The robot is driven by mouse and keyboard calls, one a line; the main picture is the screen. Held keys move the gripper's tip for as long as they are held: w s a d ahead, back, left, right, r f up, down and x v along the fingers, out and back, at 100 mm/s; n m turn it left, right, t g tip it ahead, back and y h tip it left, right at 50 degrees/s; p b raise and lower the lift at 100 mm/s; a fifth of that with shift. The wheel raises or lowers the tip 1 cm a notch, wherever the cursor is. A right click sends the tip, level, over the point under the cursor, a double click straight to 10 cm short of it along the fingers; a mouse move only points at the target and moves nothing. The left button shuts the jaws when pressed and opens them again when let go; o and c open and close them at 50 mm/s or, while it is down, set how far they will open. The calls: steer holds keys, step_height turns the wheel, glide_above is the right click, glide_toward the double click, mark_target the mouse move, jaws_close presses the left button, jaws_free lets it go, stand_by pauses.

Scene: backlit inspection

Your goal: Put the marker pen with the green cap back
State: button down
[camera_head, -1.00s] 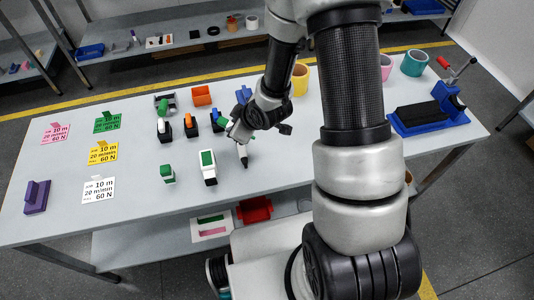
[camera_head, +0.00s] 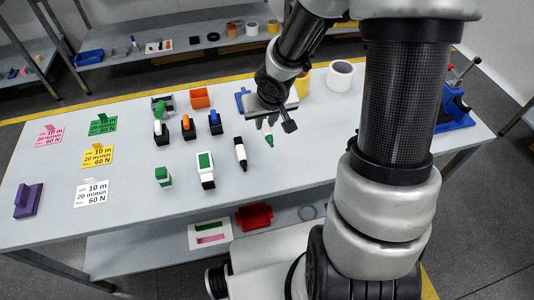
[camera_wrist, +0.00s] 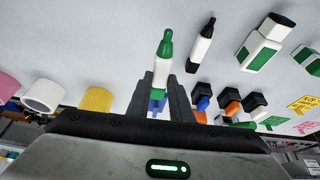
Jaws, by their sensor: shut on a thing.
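The marker pen (camera_head: 268,139) has a white body and a green cap. It is in my gripper (camera_head: 264,121), above the table, with the green cap pointing down toward the near side. I cannot tell which spot is the pen's place.
A blue item (camera_head: 243,100) lies behind my gripper. Several black blocks with coloured tops (camera_head: 187,126) and a white-and-green object (camera_head: 205,170) stand to the left. Bare table (camera_head: 290,165) lies in front.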

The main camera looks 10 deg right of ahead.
steer(key=shift+s+d+r, duration=0.1)
steer(key=shift+d+r, duration=0.05)
step_height(320, 180, down, 10)
steer(key=b, duration=0.8)
steer(key=shift+r, duration=0.15)
steer(key=c, duration=1.6)
jaws_free()
